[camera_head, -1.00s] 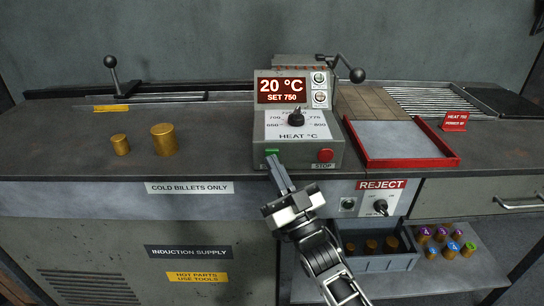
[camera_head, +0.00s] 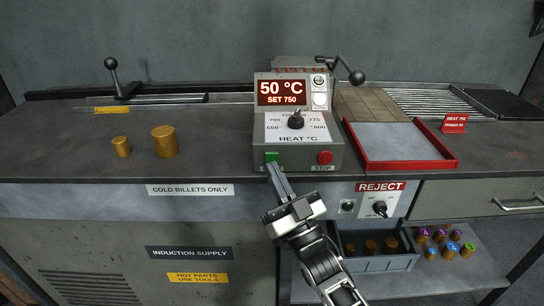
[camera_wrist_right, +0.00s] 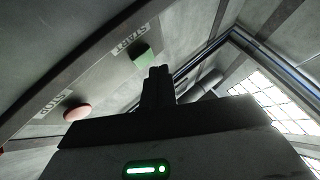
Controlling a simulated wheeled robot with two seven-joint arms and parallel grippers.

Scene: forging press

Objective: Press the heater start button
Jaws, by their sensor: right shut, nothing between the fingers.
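The green start button (camera_head: 271,157) is on the lower left front of the grey heater control box (camera_head: 259,135). It also shows in the right wrist view (camera_wrist_right: 142,55), beside its START label. My right gripper (camera_head: 273,167) is shut and empty. Its fingertips are just below the button in the head view, and a small gap seems to show in the wrist view (camera_wrist_right: 158,70). The display (camera_head: 282,91) reads 50 °C, SET 750. My left gripper is not in view.
The red stop button (camera_head: 325,157) is to the right on the same box. Two brass billets (camera_head: 165,141) stand on the bench at left. A red-rimmed tray (camera_head: 399,164) lies right of the box. A reject bin (camera_head: 384,264) with billets is below.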

